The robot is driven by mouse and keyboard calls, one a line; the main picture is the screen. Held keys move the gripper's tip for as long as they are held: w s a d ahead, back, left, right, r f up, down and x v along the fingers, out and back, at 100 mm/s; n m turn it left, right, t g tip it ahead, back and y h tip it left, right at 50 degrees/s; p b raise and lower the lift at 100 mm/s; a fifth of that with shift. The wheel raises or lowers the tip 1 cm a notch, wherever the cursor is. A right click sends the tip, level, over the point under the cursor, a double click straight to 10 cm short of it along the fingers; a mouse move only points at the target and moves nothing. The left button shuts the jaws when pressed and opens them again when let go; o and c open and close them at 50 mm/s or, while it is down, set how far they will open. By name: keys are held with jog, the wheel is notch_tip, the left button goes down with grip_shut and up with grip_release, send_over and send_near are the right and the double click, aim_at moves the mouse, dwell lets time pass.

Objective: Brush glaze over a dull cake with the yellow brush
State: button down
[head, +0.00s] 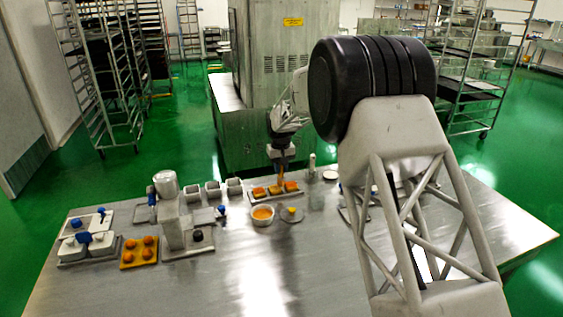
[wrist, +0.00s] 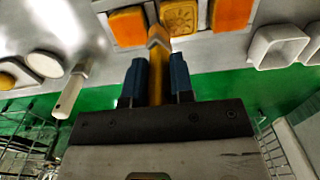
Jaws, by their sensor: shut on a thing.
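My gripper (wrist: 156,85) is shut on the yellow brush (wrist: 158,70). In the wrist view the brush's tip lies over the lower edge of the middle cake (wrist: 180,16); I cannot tell whether it touches. That cake is dull yellow with a pattern on top. It lies between two brighter orange cakes (wrist: 128,26) and (wrist: 231,13). In the head view my gripper (head: 282,165) is above the row of cakes (head: 275,190), the brush pointing down. The bowl of orange glaze (head: 262,215) stands in front of the row.
A round dish with a yellow thing (head: 291,214) is right of the bowl. Several white square cups (head: 213,190) stand to the left. A grey machine (head: 172,215) and a yellow tray of orange balls (head: 139,253) are further left. The front of the table (head: 300,275) is clear.

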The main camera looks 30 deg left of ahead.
aim_at(283, 178)
jog(key=shift+s+a, duration=2.1)
jog(key=shift+w+d, duration=2.2)
jog(key=shift+w, duration=0.1)
jog(key=shift+s+a, duration=1.75)
jog(key=shift+s, duration=0.95)
jog(key=shift+w+d, duration=2)
jog(key=shift+w, duration=0.1)
jog(key=shift+w+d+r, duration=0.15)
jog(key=shift+w+d, duration=0.05)
notch_tip(283, 178, up, 8)
jog(key=shift+s, duration=0.1)
